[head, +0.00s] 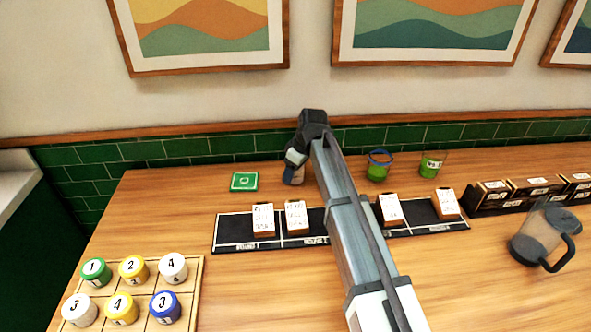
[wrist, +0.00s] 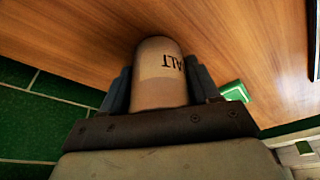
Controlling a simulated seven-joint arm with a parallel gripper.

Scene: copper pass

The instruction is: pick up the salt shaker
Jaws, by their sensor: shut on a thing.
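The salt shaker (wrist: 157,62) is a pale beige, round-topped cylinder with dark letters, of which "ALT" is readable in the wrist view. My gripper (wrist: 160,90) is shut on it, with one dark finger on each side. In the head view my gripper (head: 294,167) is at the back of the wooden table, near the green tiled wall. I cannot tell whether the shaker touches the table.
A green square block (head: 244,182) lies left of my gripper. A black tray (head: 232,231) with white cards is in front. Two green pots (head: 378,168) (head: 430,166) stand to the right. A jug (head: 545,235) and a box of numbered jars (head: 193,292) are nearer.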

